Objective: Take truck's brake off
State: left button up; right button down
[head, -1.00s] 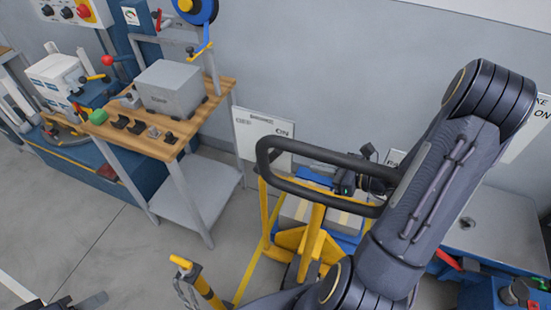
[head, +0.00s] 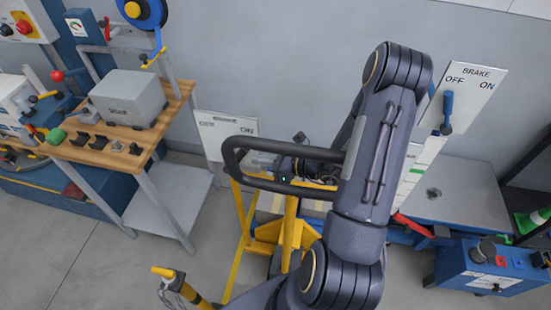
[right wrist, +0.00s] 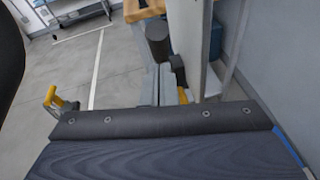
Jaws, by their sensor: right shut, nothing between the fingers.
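The yellow truck (head: 241,222) has a black loop handle (head: 229,158) and stands near the wall. Behind the handle is a white plate (head: 218,128) marked OFF and ON; I see no lever on it clearly. My right gripper (head: 263,163) is shut and empty, behind the handle and right of that plate, partly hidden by the handle bar. In the right wrist view the plate (right wrist: 188,45) shows edge-on beside the grey fingers (right wrist: 158,85). A second plate (head: 482,80) on the right reads BRAKE, OFF, ON, with a blue lever (head: 447,108) below OFF. My left gripper is out of view.
A wooden-topped bench (head: 100,155) with a grey box (head: 128,97) stands on the left. A blue box (head: 480,268) is at lower right. The floor at lower left is clear.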

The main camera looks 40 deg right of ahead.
aim_at(241, 150)
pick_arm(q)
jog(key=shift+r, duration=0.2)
pick_arm(e)
jog(key=shift+x, duration=1)
jog(key=w+a+r+b, duration=0.1)
jog(key=w+a+r, duration=0.1)
jog(key=w+r, duration=0.1)
jog(key=shift+w+a, duration=0.1)
jog(key=shift+a, duration=0.3)
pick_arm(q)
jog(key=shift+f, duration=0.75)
pick_arm(e)
jog(key=shift+d, duration=0.1)
jog(key=shift+r, duration=0.15)
